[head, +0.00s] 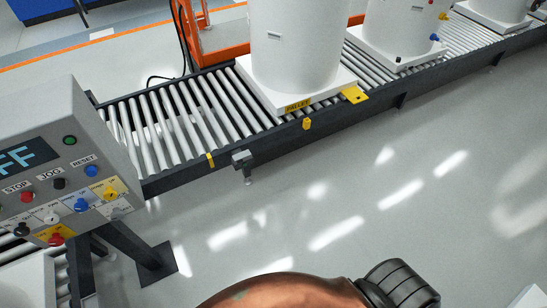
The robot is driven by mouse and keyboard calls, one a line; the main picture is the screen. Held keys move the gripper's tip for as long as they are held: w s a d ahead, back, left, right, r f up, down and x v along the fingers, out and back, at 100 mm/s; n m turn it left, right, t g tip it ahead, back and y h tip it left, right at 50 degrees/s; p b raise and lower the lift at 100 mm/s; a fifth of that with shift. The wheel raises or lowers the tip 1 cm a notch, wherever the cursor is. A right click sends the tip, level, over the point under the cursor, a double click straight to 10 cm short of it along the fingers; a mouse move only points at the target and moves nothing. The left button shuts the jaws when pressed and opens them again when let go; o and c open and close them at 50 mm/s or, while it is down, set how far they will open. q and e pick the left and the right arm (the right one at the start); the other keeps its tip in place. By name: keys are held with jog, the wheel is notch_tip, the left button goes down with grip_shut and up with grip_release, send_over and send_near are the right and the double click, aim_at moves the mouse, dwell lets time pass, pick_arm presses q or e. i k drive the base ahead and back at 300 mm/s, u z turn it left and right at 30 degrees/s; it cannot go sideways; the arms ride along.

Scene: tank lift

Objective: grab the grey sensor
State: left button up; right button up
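The grey sensor (242,158) is a small grey box on a short bracket at the near side rail of the roller conveyor. It sits left of the white tank's pallet, with a short post below it. Nothing is touching it. Neither of my grippers shows in the head view, so whether they are open or shut is hidden.
A grey control panel (60,160) with buttons stands at left. The roller conveyor (185,115) carries white tanks (297,45) on pallets. A yellow block (307,124) is on its side rail. An orange frame (215,40) stands behind. The floor (330,195) in front is clear.

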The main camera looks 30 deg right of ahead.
aim_at(244, 156)
jog(key=z, duration=0.05)
jog(key=k, duration=0.45)
jog(key=z, duration=0.6)
jog(key=i, duration=0.5)
jog(key=z, duration=0.7)
jog(key=i, duration=1.45)
jog(key=u, duration=2.25)
